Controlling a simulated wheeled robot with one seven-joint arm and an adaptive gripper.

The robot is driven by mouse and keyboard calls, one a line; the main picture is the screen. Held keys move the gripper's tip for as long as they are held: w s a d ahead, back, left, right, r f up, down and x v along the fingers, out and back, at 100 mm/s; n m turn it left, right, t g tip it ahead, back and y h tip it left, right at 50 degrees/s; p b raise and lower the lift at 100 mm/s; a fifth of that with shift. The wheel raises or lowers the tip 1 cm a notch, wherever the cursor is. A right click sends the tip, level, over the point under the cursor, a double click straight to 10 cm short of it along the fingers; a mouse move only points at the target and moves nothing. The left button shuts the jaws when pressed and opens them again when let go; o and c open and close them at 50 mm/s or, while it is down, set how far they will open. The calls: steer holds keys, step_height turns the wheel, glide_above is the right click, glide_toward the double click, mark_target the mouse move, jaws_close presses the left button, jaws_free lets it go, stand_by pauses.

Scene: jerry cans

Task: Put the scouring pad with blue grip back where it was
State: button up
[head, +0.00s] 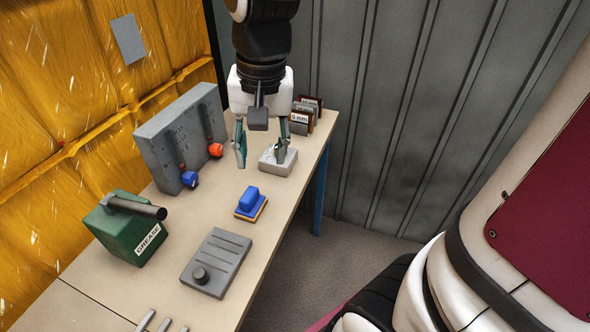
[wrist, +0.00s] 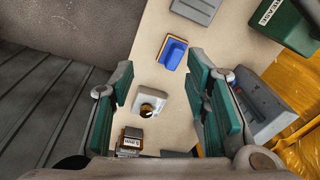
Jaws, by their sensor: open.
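The scouring pad with blue grip (head: 250,203) lies on the table, blue handle up on an orange-brown pad. It also shows in the wrist view (wrist: 173,53), beyond the fingertips. My gripper (head: 262,155) is open and empty above the table, on the far side of the pad. In the wrist view its green-padded fingers (wrist: 158,85) stand wide apart. Below them sits a small pale block (head: 278,162) with a round dark-and-brass recess on top, clearer in the wrist view (wrist: 149,103). The gripper's right finger partly hides this block in the head view.
A grey upright panel (head: 165,150) with red and blue knobs stands at the left. A green grease can (head: 126,230) and a grey ridged block with a knob (head: 217,262) are nearer. Labelled slabs (head: 302,118) stand at the far end. The table (head: 215,190) is clear around the pad.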

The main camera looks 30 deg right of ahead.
steer(key=s+r+n+t, duration=0.1)
steer(key=s+n, duration=0.5)
steer(key=s, duration=0.9)
steer(key=shift+r+t, duration=0.3)
steer(key=shift+r, duration=0.55)
steer(key=shift+s+d+r, duration=0.1)
steer(key=shift+t, duration=0.6)
step_height(320, 180, up, 5)
steer(key=p, duration=0.4)
steer(key=shift+r, duration=0.2)
